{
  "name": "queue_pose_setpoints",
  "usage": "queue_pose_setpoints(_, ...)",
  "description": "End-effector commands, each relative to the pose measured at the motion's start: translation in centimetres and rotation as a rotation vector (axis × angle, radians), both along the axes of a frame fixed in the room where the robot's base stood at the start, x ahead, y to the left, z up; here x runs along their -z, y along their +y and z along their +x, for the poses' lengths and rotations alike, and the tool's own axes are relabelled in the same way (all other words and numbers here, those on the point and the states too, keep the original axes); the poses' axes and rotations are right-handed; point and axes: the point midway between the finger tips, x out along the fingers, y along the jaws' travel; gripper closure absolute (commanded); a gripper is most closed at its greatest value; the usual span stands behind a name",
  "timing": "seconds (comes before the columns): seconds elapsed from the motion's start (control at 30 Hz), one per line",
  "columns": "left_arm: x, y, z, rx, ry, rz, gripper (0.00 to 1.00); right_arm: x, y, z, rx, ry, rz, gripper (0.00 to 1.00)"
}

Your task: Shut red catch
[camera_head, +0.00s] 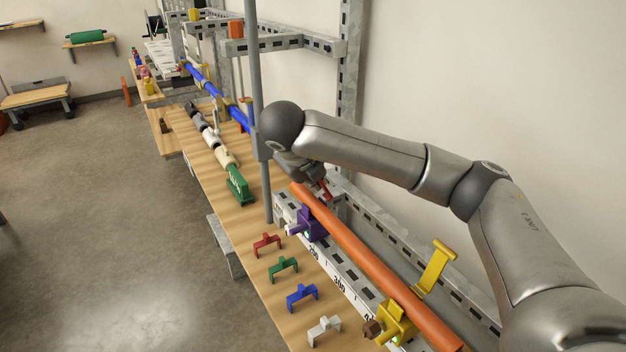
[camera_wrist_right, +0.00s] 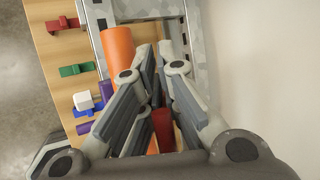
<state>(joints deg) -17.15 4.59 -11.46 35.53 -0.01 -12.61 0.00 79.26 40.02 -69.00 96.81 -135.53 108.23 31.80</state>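The red catch (camera_head: 325,187) shows only in part beside the far end of the orange pipe (camera_head: 370,255), just below my right gripper (camera_head: 312,174). In the right wrist view the red catch (camera_wrist_right: 163,130) appears between the finger linkages, partly hidden by them. My right gripper (camera_wrist_right: 156,62) has its fingers drawn together with only a narrow gap at the tips. No grip on the catch is visible; contact cannot be told. The purple clamp (camera_head: 310,225) stands at the pipe's near side. My left gripper is not in view.
A yellow catch (camera_head: 437,262) stands raised behind the pipe, above a yellow clamp (camera_head: 396,320). Red (camera_head: 267,243), green (camera_head: 284,266), blue (camera_head: 301,294) and white (camera_head: 324,328) brackets line the table's front. A grey vertical pole (camera_head: 257,110) stands close to my right wrist.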

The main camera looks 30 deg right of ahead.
Motion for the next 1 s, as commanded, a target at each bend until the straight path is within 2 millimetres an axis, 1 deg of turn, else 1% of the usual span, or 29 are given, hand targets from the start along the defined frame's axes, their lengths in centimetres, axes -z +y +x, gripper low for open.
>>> queue_pose_setpoints(0.03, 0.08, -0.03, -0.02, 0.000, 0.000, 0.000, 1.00, -0.45, -0.82, 0.07, 0.019, -0.007, -0.019, 1.00)
queue_pose_setpoints(0.43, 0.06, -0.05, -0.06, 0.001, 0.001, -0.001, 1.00, -0.67, -0.83, 0.08, 0.020, -0.010, -0.024, 1.00)
queue_pose_setpoints(0.5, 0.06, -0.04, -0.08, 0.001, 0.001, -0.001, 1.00, -0.69, -0.81, 0.10, 0.020, -0.010, -0.024, 0.89)
queue_pose_setpoints(0.63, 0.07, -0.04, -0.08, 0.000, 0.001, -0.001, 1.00, -0.55, -0.60, 0.07, 0.015, -0.009, -0.022, 0.72)
queue_pose_setpoints(0.87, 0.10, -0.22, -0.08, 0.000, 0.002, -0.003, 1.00, -0.35, -0.35, 0.04, 0.009, -0.006, -0.019, 0.71)
queue_pose_setpoints(1.0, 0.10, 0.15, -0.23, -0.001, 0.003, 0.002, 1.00, -0.53, -0.14, -0.05, 0.007, -0.007, -0.019, 0.71)
